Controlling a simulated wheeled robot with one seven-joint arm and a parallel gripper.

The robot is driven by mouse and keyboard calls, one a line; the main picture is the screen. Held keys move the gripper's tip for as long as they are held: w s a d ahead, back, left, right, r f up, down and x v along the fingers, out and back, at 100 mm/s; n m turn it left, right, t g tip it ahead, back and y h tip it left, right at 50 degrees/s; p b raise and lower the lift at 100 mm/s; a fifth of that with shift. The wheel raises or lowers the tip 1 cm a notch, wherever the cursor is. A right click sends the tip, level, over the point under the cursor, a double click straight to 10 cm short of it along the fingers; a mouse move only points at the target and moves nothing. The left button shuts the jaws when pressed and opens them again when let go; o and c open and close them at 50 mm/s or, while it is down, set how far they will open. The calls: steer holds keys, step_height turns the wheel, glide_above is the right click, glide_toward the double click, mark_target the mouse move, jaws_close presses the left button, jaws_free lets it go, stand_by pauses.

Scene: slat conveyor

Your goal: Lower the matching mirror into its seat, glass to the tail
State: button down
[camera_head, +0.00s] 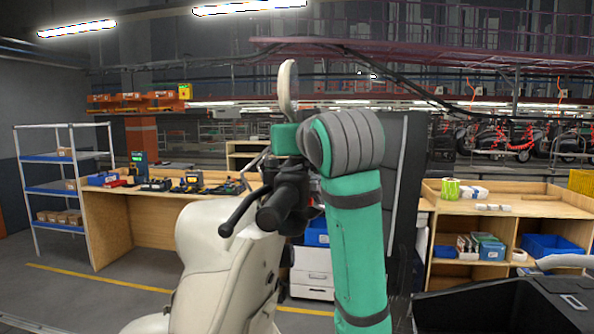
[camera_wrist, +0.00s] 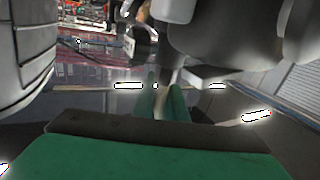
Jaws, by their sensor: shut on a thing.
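A round mirror (camera_head: 288,85) with a pale rim stands upright, almost edge-on, above my gripper (camera_head: 285,137) in the head view. My gripper is shut on its lower part, just above the scooter's dark handlebar (camera_head: 290,188). In the wrist view the green fingers (camera_wrist: 162,103) close around a pale stem (camera_wrist: 168,77). The cream scooter (camera_head: 212,245) stands below, with a black grip and brake lever (camera_head: 243,210). The seat for the mirror cannot be made out; dark handlebar parts and my arm cover that area. I cannot tell whether the stem touches it.
A wooden bench (camera_head: 135,215) with tools stands behind at the left, beside a blue-shelved rack (camera_head: 52,187). Another bench (camera_head: 510,212) with boxes is at the right. Open air surrounds the mirror's top.

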steer(key=shift+f, duration=0.3)
steer(key=c, duration=1.7)
jaws_free()
steer(key=shift+w, duration=0.1)
steer(key=shift+s+d+r, duration=0.1)
steer(key=shift+s+d, duration=0.05)
steer(key=shift+s, duration=0.4)
glide_above(308, 174)
steer(key=shift+s, duration=0.1)
